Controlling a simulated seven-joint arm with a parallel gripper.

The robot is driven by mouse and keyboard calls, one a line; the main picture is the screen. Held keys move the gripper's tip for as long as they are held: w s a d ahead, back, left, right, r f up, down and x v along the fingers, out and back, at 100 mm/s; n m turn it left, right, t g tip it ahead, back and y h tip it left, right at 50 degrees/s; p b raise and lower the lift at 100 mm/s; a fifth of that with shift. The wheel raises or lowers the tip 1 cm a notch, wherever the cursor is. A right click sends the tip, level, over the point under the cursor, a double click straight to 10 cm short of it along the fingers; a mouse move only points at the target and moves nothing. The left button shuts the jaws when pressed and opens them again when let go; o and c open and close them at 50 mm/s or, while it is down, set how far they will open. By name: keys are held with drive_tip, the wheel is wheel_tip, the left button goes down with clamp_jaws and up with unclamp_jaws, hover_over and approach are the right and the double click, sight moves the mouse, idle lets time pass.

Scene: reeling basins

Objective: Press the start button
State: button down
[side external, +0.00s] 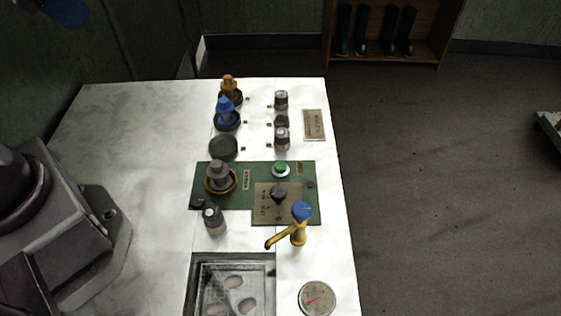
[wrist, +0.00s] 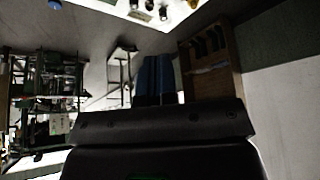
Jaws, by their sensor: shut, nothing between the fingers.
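The green start button (side external: 281,168) sits in a pale ring on the green control panel (side external: 235,170) on the white bench. It stands clear and nothing touches it. My gripper (wrist: 157,57) shows in the wrist view as two blue fingers side by side, shut and empty. They point away from the dark gripper body and touch nothing that I can see. The start button cannot be made out in the wrist view.
A dark knob (side external: 278,192), a grey knob-topped fitting (side external: 219,176) and a brass tap with a blue top (side external: 301,210) stand near the button. A basin (side external: 235,262) and round gauge (side external: 317,298) lie in front. Several knobs stand behind. The bench's left part is bare.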

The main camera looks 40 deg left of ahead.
drive_tip(key=n+t+h, duration=0.1)
drive_tip(key=n+t, duration=0.2)
drive_tip(key=n, duration=2.2)
hover_over(281, 167)
wheel_tip(281, 167, down, 22)
drive_tip(key=shift+f, duration=0.25)
drive_tip(key=shift+f, duration=4.3)
